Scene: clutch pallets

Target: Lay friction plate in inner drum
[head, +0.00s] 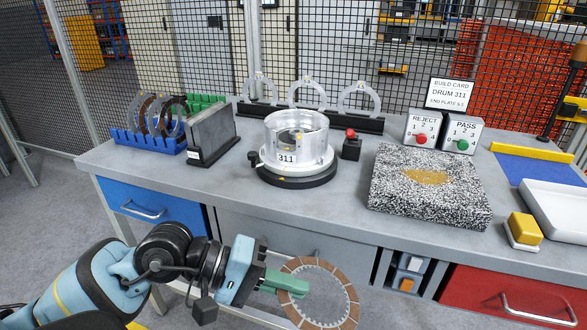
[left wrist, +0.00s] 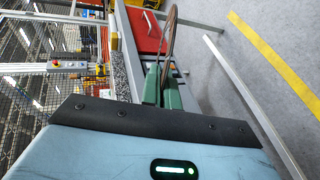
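The friction plate (head: 319,263) is a thin ring with brown segmented facing. My left gripper (head: 301,287) has its green fingers shut on the ring's left edge, in front of the bench and below its top. In the left wrist view the plate (left wrist: 171,38) shows nearly edge-on between the green fingers (left wrist: 162,88). The inner drum (head: 297,139) is a silver open-topped cylinder labelled 311, standing upright on a round black-based fixture at mid-bench. It is apart from the plate, farther back. Its inside is only partly visible. My right gripper is not in view.
A blue rack (head: 150,141) with several rings and a dark block (head: 209,138) stand left of the drum. A ring stand (head: 308,117) is behind it, a red-button box (head: 351,145) and a speckled granite block (head: 430,188) to its right. The bench front (head: 243,185) is clear.

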